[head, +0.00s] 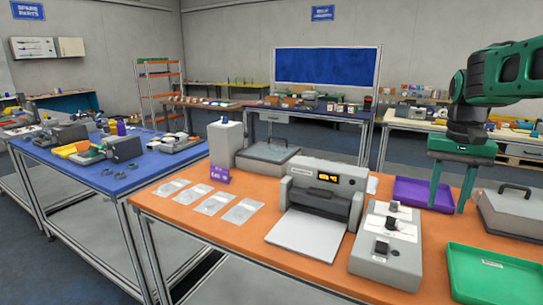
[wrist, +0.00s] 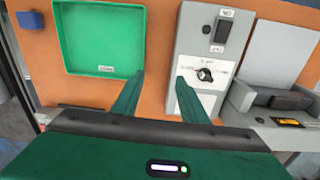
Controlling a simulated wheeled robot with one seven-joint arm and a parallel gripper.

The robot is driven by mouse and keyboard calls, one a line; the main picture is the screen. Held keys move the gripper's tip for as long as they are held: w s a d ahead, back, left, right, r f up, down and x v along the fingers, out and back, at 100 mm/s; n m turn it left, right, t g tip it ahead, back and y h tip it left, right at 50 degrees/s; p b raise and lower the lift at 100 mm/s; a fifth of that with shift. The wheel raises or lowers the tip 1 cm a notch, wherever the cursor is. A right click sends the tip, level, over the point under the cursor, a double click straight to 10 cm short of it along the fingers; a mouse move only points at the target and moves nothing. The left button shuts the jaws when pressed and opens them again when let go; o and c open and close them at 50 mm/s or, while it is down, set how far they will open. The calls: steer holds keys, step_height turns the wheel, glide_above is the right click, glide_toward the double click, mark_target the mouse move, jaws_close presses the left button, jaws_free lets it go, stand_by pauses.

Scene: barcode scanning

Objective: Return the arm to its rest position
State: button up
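My gripper (head: 449,207) is at the right of the head view, with its green fingers pointing down above the orange table (head: 265,250). The fingers are apart and nothing shows between them. In the wrist view my gripper (wrist: 159,84) is also open and empty. It hangs over the area between the green tray (wrist: 98,40) and the grey control box (wrist: 205,60). In the head view its fingers overlap the purple tray (head: 408,191), and I cannot tell how high above the table they are.
A grey printer (head: 328,185) stands left of the control box (head: 385,262). The green tray (head: 490,275) is at the front right, and a grey lidded case (head: 510,215) is behind it. Several clear bags (head: 210,203) lie at the left. A blue table (head: 90,180) stands farther left.

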steer(key=s+f, duration=0.6)
steer(key=s, duration=0.7)
steer(key=s+a+f, duration=0.1)
steer(key=s+f, duration=0.5)
steer(key=s, duration=0.6)
steer(key=shift+s+f+y, duration=0.15)
steer(key=shift+s+y, duration=0.15)
steer(key=shift+s, duration=0.05)
